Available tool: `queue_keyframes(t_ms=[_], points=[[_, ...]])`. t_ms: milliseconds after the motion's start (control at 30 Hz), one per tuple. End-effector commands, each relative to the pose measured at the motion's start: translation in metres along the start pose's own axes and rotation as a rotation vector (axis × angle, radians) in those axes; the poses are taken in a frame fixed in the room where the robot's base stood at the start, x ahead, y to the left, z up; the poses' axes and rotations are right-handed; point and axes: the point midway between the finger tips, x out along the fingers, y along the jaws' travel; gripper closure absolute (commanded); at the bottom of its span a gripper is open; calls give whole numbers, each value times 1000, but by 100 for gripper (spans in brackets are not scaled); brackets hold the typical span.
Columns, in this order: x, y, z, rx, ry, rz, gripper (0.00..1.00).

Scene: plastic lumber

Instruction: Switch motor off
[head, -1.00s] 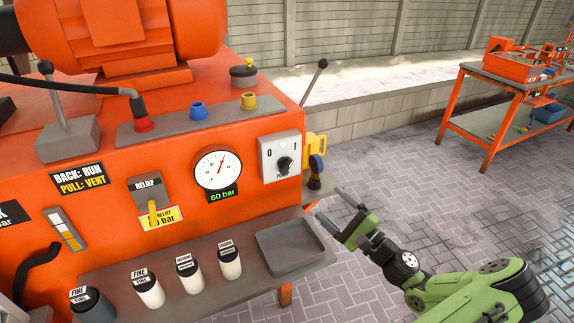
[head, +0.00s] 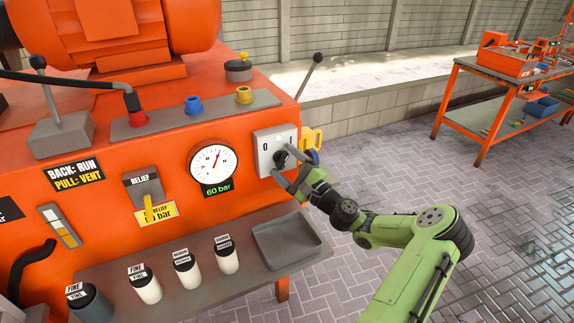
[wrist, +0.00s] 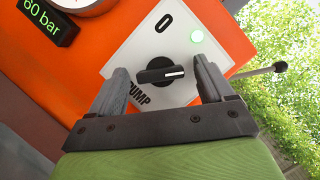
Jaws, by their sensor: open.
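The pump switch is a black rotary knob (wrist: 161,72) on a pale plate (wrist: 178,50) marked "0" and "PUMP" in the wrist view.
A gauge (head: 212,163) with a "60 bar" display is left of the switch. A yellow bracket (head: 312,138) is close on its right. A grey shelf with a tray (head: 287,244) and several labelled bottles lies below. A lever (head: 311,73) rises behind the switch.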

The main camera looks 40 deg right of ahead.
Motion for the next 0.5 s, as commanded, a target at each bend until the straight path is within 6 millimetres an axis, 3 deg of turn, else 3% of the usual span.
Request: queue_keyframes(t_ms=[67, 400, 500], points=[[0, 0, 0, 0, 0, 0, 22], [-1, 0, 0, 0, -1, 1, 74], [-1, 0, 0, -2, -1, 2, 75]])
